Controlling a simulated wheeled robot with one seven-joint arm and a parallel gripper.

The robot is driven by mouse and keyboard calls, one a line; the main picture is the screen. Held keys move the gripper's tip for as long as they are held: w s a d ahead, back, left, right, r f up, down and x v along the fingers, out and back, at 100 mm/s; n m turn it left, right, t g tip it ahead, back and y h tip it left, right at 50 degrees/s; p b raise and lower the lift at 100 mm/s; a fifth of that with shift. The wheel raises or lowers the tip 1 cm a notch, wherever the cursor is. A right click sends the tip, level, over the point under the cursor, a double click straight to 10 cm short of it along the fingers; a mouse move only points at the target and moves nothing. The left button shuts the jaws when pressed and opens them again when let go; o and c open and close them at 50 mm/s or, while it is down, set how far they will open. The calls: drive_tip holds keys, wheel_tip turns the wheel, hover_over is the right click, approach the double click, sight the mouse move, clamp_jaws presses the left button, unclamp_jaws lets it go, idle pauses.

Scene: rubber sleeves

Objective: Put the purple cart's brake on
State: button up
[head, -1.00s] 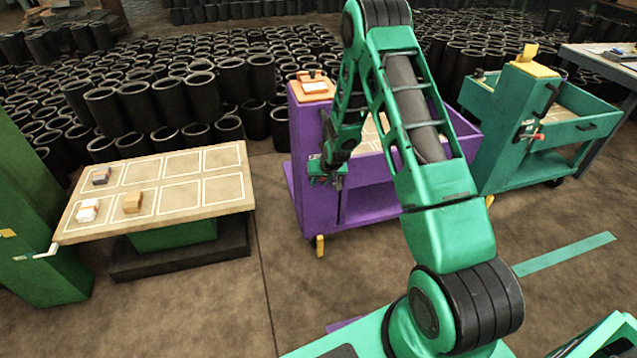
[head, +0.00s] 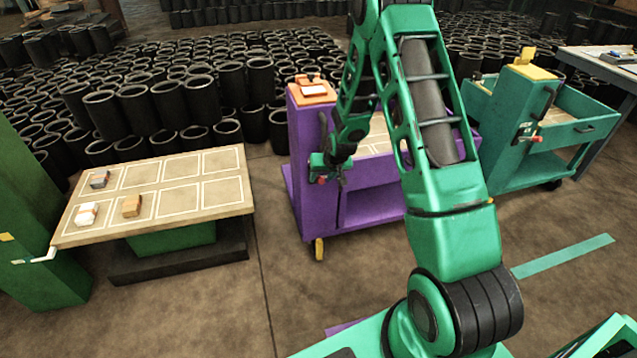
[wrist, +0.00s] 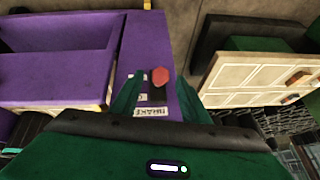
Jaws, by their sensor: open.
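The purple cart (head: 312,215) stands in the middle of the head view, with an orange-topped post at its left end. In the wrist view its purple panel (wrist: 150,45) bears a red knob (wrist: 160,76) and a white label (wrist: 150,111) that seems to read BRAKE. The red knob also shows in the head view (head: 322,181). In the wrist view my gripper (wrist: 159,80) is open, with the red knob between or just beyond the fingertips. Contact cannot be told. The lever below the knob is mostly hidden.
A teal cart (head: 510,165) with a similar red-tipped lever stands at the right. A low table (head: 165,222) with several small boxes is at the left, beside a green cabinet (head: 30,235). Many black sleeves (head: 200,98) fill the back. Floor in front is clear.

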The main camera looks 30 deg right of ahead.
drive_tip(key=shift+v, duration=2.05)
drive_tip(key=s+d+r+m+g+h, duration=0.1)
drive_tip(key=s+d+r+g, duration=0.15)
drive_tip(key=s+r, duration=0.65)
drive_tip(key=s+d+r+g, duration=0.1)
drive_tip(key=s+d+r, duration=0.3)
drive_tip(key=s+r, duration=0.45)
drive_tip(key=s+a+r, duration=0.1)
drive_tip(key=s+r, duration=0.1)
drive_tip(key=s, duration=0.6)
drive_tip(key=s+a+r+m+g+y, duration=0.1)
drive_tip(key=s+r, duration=0.2)
drive_tip(key=s, duration=0.6)
drive_tip(key=s+a+r+m+g, duration=0.1)
drive_tip(key=s+r, duration=0.2)
drive_tip(key=s, duration=0.6)
drive_tip(key=shift+a+r, duration=0.15)
drive_tip(key=shift+a, duration=0.1)
